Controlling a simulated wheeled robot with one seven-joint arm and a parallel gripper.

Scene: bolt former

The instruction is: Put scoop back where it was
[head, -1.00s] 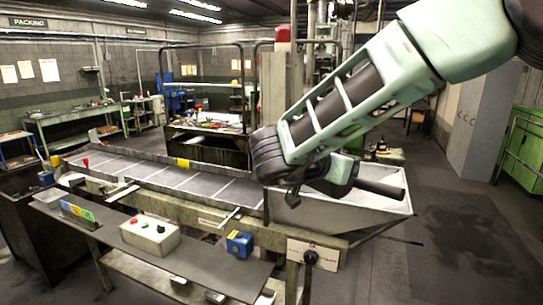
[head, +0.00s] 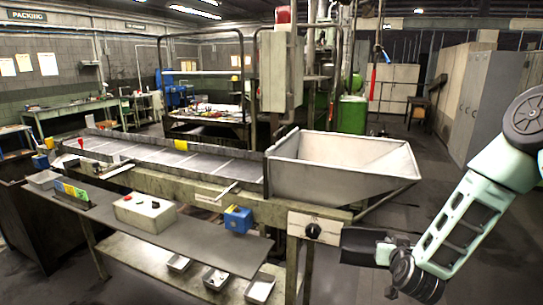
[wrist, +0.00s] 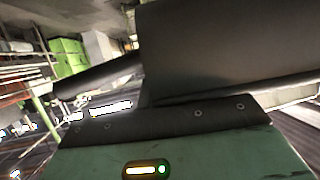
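I cannot make out a scoop for certain in either view. My gripper (head: 362,243) is at the lower right in the head view, pointing left, beside the dial panel and below the right end of the metal hopper (head: 335,185). It is apart from the hopper and looks like a dark block from this side. In the wrist view a dark round bar (wrist: 98,76) and a broad dark plate (wrist: 225,50) fill the space ahead of my wrist. I cannot tell whether these are only fingers or a held thing.
A conveyor (head: 190,158) runs left from the hopper. In front is a narrow shelf (head: 190,232) with a button box (head: 145,212) and a blue box (head: 238,219). A dial panel (head: 318,229) is fixed below the hopper. Small trays (head: 215,279) lie on the lower shelf.

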